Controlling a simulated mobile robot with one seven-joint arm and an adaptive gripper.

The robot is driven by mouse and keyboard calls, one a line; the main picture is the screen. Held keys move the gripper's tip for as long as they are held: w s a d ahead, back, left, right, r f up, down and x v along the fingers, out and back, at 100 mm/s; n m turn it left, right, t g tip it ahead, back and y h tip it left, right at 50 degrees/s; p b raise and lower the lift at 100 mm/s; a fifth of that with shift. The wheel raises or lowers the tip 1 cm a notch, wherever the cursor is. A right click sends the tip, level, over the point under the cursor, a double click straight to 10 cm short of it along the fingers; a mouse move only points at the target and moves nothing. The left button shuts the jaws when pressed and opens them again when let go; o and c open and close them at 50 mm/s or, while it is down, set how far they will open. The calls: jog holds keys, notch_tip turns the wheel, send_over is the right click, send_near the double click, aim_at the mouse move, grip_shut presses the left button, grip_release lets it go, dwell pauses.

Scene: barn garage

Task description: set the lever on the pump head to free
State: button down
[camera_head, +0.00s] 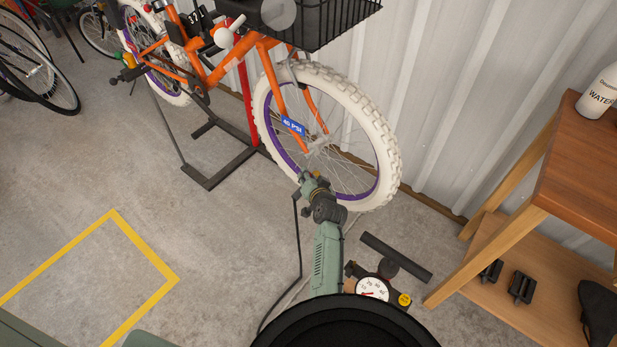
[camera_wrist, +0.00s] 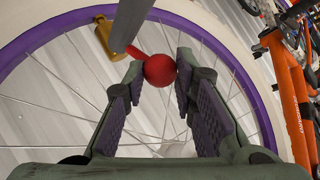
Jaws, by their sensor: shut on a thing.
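The pump head's lever ends in a red ball knob (camera_wrist: 160,70) on a short red stem in the wrist view. A grey bar-like part (camera_wrist: 130,22) and a brass fitting (camera_wrist: 108,40) sit beside the stem, by the purple wheel rim. My gripper (camera_wrist: 162,76) is shut on the red knob, one finger on each side. In the head view my gripper (camera_head: 310,182) is at the lower edge of the bike's front wheel (camera_head: 390,140) and hides most of the pump head. The floor pump's gauge (camera_head: 372,288) shows below. The lever's marked positions cannot be read.
The orange bike (camera_head: 215,65) stands in a dark floor stand (camera_head: 215,175). A dark hose (camera_head: 298,240) runs along my arm's left side. A wooden bench (camera_head: 560,180) with a bottle (camera_head: 600,95) stands at the right.

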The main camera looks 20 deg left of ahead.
jog(key=shift+d+f, duration=0.1)
jog(key=shift+f, duration=0.05)
jog(key=c, duration=1.3)
grip_release()
jog(key=v, duration=1.2)
